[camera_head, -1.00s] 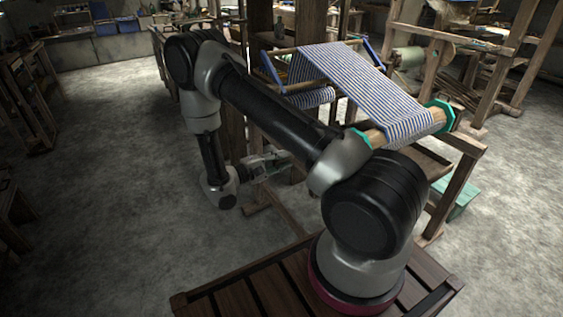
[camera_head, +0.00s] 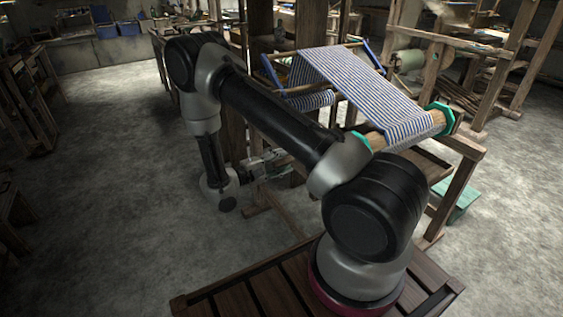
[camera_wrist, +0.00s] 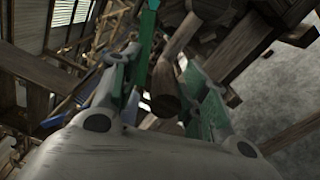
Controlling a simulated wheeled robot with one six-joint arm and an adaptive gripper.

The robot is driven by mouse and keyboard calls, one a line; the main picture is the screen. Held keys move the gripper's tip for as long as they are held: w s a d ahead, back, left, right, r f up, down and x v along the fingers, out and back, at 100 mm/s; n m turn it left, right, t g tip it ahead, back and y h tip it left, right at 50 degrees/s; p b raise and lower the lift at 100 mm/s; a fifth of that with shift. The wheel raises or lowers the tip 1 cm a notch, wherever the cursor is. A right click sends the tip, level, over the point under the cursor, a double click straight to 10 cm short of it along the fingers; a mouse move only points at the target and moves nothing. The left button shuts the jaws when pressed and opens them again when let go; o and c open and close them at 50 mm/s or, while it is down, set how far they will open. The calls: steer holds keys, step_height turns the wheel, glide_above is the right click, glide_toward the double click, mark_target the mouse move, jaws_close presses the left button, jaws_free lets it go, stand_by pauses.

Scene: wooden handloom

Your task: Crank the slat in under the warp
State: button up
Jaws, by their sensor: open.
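The blue-and-white striped warp (camera_head: 362,85) stretches over the loom in the head view. Its near end wraps a wooden roller (camera_head: 375,138) with teal end plates (camera_head: 446,118). My gripper (camera_head: 277,160) is low at the left side of the loom, partly hidden by my arm. In the wrist view my gripper (camera_wrist: 165,65) is open. A round wooden peg (camera_wrist: 167,85), which may be the crank handle, lies between its fingers, with its end towards the palm. I cannot tell whether the fingers touch it. I cannot make out the slat.
Loom posts and beams (camera_head: 455,190) stand close to my gripper's right. A green box (camera_head: 456,198) is on the floor by the loom. The grey floor (camera_head: 110,190) to the left is clear. Dark shelving (camera_head: 20,95) stands at the far left.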

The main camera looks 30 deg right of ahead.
steer(key=a, duration=1.2)
steer(key=shift+s, duration=0.2)
